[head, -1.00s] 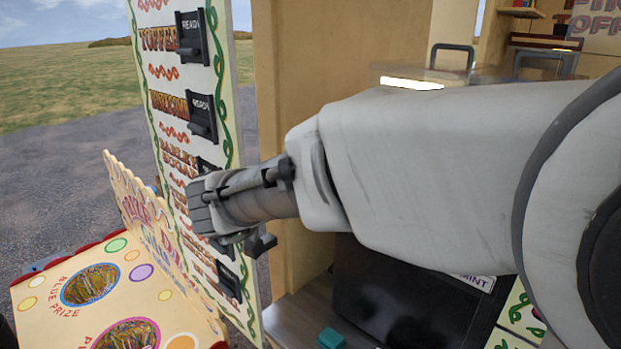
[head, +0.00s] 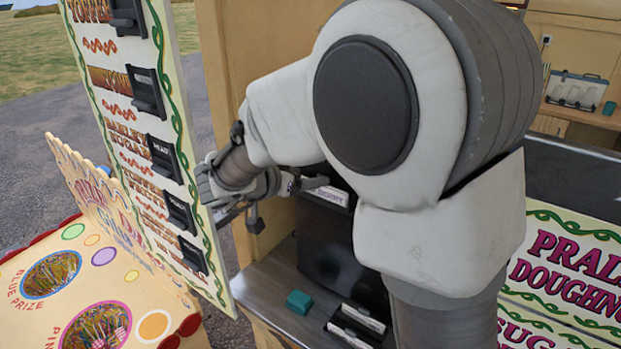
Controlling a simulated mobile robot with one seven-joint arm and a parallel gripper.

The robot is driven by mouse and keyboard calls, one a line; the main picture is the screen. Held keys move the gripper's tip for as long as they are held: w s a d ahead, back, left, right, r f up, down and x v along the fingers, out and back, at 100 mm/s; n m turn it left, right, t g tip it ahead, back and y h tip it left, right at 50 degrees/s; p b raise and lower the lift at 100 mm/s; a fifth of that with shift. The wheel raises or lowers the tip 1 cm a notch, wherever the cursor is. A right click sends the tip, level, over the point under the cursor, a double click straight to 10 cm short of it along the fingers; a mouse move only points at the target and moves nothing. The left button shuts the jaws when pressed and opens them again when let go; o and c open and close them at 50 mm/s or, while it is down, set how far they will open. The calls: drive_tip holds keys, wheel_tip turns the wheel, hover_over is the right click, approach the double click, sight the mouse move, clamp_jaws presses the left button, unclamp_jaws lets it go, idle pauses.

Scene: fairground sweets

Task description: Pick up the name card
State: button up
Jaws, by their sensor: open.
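Several white cards are in view, and I cannot tell for sure which is the name card. One lettered card (head: 331,195) sits at the top of the dark box (head: 325,245), right by my gripper; its word is too small to read surely. Two pale cards, a nearer one (head: 348,336) and a farther one (head: 363,318), lie in black holders on the grey counter. My gripper (head: 285,200) is open, between the menu board and the dark box. I see nothing held in it. My arm hides part of the box.
The tall menu board (head: 150,130) with black card slots stands close to the left of my gripper. A teal block (head: 299,302) lies on the counter (head: 265,282). A prize game board (head: 110,270) is at lower left. A lettered sweets panel (head: 570,270) is at right.

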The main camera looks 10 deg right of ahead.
sight(323, 188)
drive_tip(key=x, duration=0.5)
drive_tip(key=shift+s+d+f, duration=0.1)
drive_tip(key=shift+d+f, duration=0.05)
drive_tip(key=shift+d, duration=0.2)
drive_tip(key=shift+c, duration=0.3)
drive_tip(key=c, duration=1.1)
drive_tip(key=shift+o, duration=0.2)
